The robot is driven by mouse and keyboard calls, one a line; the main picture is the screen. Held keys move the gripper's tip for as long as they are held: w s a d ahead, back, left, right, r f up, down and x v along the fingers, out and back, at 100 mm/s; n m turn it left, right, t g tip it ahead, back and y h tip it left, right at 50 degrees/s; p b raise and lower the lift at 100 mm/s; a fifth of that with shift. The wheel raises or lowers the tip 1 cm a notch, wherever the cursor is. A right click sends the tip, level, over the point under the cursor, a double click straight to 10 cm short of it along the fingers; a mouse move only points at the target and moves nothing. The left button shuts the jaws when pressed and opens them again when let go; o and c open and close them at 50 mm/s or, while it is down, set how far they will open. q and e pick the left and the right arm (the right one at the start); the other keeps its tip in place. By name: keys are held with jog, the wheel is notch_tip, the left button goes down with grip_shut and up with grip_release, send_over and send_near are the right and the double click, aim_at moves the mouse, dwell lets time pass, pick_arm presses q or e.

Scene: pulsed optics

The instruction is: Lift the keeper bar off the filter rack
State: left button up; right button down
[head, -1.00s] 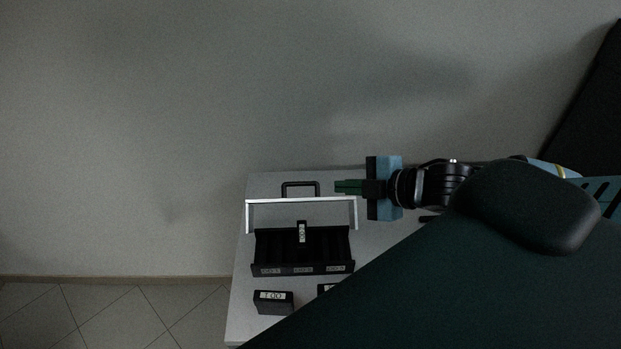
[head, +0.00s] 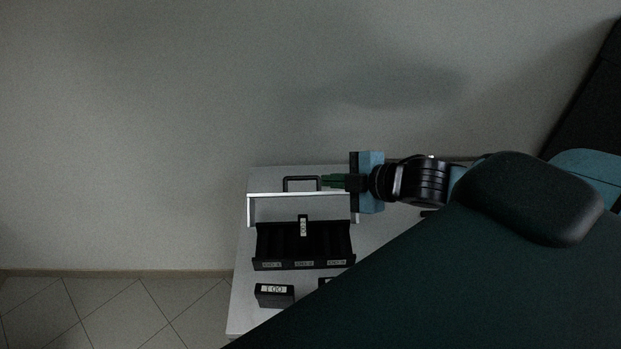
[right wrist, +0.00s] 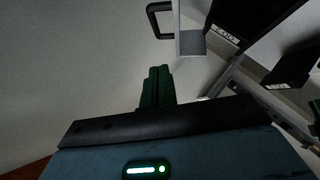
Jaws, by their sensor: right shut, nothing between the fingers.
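The keeper bar (head: 275,195) is a long pale bar with a leg at each end and a black loop handle (head: 287,184) on its far side. It spans above the black filter rack (head: 270,265), which has open slots and labels on its front. One labelled dark filter (head: 303,228) stands in the rack. My right gripper (head: 326,181) is shut and empty, its green fingertips at the right end of the handle; I cannot tell whether they touch it. In the right wrist view the fingers (right wrist: 157,88) point toward the handle (right wrist: 151,22). My left gripper is not in view.
A labelled dark block (head: 274,295) lies on the pale table (head: 245,315) in front of the rack. Another (head: 324,283) is mostly hidden by my own arm. A wall (head: 150,130) stands behind the table. The table's left edge is clear.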

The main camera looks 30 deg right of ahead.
aim_at(298, 179)
jog(key=x, duration=0.2)
jog(key=d+x, duration=0.1)
jog(key=x, duration=0.5)
jog(key=shift+w+d+f, duration=0.15)
jog(key=shift+d+f, duration=0.15)
jog(key=shift+f, duration=0.15)
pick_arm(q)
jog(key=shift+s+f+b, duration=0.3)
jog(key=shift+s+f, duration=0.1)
pick_arm(e)
jog(key=shift+w+d+f, duration=0.2)
jog(key=shift+w+f, duration=0.15)
jog(key=shift+w, duration=0.05)
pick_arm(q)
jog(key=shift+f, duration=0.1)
